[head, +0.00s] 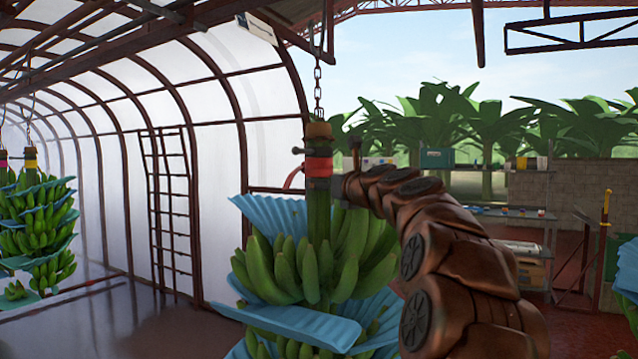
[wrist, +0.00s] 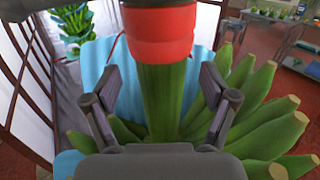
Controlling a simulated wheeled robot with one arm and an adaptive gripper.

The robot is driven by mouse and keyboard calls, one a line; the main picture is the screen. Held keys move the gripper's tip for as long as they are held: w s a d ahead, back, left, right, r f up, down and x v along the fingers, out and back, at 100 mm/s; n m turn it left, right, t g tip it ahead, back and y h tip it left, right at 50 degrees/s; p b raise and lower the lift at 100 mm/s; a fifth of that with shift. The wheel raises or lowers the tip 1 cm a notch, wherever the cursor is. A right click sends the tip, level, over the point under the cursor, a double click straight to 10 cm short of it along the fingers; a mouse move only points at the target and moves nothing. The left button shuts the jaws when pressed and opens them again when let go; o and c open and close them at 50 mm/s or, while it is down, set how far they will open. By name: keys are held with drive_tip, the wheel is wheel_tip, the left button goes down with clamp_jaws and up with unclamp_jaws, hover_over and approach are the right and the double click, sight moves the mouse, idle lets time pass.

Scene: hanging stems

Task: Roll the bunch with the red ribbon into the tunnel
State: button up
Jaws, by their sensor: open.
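The bunch with the red ribbon (head: 318,166) hangs upright from a chain in the middle of the head view. Its green bananas (head: 305,265) have blue sheets between the layers. The ribbon wraps the stem top and shows large in the wrist view (wrist: 160,38). My gripper (wrist: 160,88) is open, with one finger on each side of the green stem (wrist: 162,100) just below the ribbon; whether either touches is unclear. In the head view my arm reaches in from the right. The tunnel (head: 90,150), arched and translucent, stands at the left.
Other bunches hang inside the tunnel at the far left, one with a yellow ribbon (head: 31,163), one with a pink ribbon (head: 3,163). A ladder-like frame (head: 170,210) stands along the tunnel wall. Shelves (head: 500,215) stand behind on the right. The tunnel floor (head: 110,320) looks clear.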

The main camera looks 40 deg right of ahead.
drive_tip(key=shift+x, duration=2.35)
clamp_jaws()
